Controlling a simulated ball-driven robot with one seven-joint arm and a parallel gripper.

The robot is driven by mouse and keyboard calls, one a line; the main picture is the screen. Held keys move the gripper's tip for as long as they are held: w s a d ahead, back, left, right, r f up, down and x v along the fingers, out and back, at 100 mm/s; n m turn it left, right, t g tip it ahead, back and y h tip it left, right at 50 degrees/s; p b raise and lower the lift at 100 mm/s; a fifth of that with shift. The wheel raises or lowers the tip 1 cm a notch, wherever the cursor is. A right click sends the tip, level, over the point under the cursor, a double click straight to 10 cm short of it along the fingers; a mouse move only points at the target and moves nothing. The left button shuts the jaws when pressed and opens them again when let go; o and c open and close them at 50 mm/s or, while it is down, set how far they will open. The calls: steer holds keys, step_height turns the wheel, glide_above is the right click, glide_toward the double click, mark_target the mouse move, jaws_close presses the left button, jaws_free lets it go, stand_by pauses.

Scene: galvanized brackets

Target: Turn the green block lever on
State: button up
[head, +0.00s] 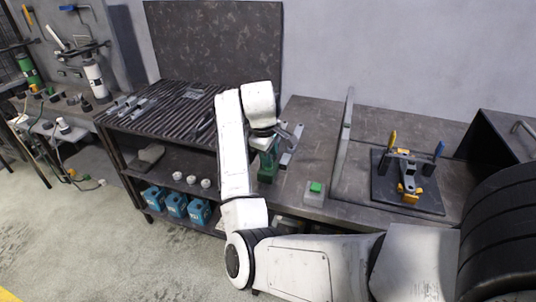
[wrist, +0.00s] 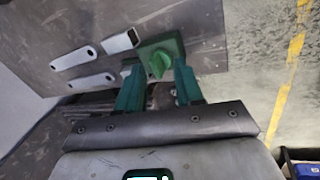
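The green block (wrist: 178,45) sits near the edge of the dark bench top in the wrist view, with its raised green lever (wrist: 158,64) facing my gripper. In the head view a green shape, which looks like the block (head: 267,170), shows below my wrist, partly hidden by my arm. My gripper (wrist: 158,72) has two green fingers, spread apart, one on each side of the lever. I see a gap at both sides and cannot tell how deep the fingers reach. In the head view my gripper (head: 268,143) is over the bench's left end.
Grey metal brackets (wrist: 85,56) lie beside the block. A grey box with a green button (head: 315,188) stands to its right in the head view. An upright metal bar (head: 345,130) and a dark fixture plate (head: 425,199) are farther right. A slatted table (head: 165,112) is left.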

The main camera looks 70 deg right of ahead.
step_height(320, 180, up, 7)
steer(key=w+d+n+y, duration=0.2)
steer(key=d+y, duration=0.1)
step_height(320, 180, down, 11)
steer(key=shift+s+a+r+p, duration=0.15)
steer(key=shift+p, duration=0.5)
steer(key=shift+c, duration=0.4)
jaws_close()
